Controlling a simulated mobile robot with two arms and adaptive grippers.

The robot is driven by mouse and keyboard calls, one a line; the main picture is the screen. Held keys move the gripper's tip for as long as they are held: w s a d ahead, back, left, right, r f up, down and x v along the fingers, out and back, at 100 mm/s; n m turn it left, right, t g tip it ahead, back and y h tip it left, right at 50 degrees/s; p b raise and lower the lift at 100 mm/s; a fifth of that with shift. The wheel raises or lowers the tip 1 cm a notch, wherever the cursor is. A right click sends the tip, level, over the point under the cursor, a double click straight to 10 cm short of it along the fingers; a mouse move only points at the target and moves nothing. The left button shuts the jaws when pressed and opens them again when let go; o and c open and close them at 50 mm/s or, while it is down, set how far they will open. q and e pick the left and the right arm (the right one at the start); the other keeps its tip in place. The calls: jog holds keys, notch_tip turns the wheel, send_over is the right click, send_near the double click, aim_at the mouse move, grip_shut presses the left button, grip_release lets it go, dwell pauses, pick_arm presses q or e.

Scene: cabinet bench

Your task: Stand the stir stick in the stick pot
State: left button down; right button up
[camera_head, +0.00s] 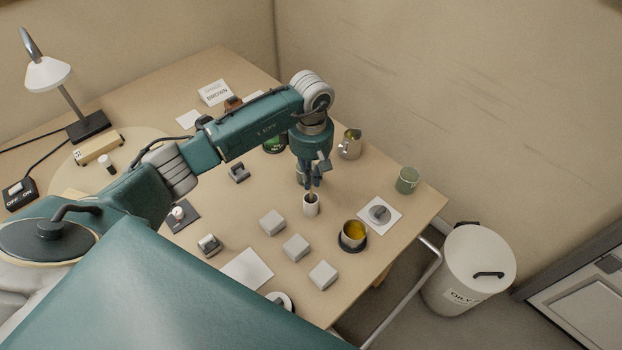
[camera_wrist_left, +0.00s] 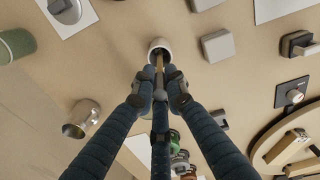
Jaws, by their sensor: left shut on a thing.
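The stick pot is a small white cup (camera_head: 311,207) standing upright on the bench, right of the middle. It also shows in the left wrist view (camera_wrist_left: 160,45), just beyond my fingertips. My left gripper (camera_head: 309,181) points down directly above the pot. It is shut on the stir stick, a thin brown stick (camera_wrist_left: 159,64) that reaches from between the fingers to the pot's mouth. The stick's lower end appears at or inside the opening; how deep it goes cannot be told. My right gripper is not in view.
Near the pot are several grey blocks (camera_head: 272,222), a cup with yellow contents (camera_head: 354,234), a metal jug (camera_head: 350,144) and a green cup (camera_head: 407,180). A lamp (camera_head: 70,95) stands at the far left. A white bin (camera_head: 468,270) stands beyond the right edge.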

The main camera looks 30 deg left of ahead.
pick_arm(q)
jog(key=shift+f, duration=0.95)
jog(key=c, duration=1.8)
grip_release()
jog(key=shift+o, duration=0.2)
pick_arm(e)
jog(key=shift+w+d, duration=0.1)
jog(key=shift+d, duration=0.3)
pick_arm(q)
notch_tip(320, 180, up, 11)
jog(key=b, duration=0.3)
jog(key=shift+r, duration=0.2)
jog(key=shift+r+b, duration=0.3)
jog(key=shift+r, duration=0.15)
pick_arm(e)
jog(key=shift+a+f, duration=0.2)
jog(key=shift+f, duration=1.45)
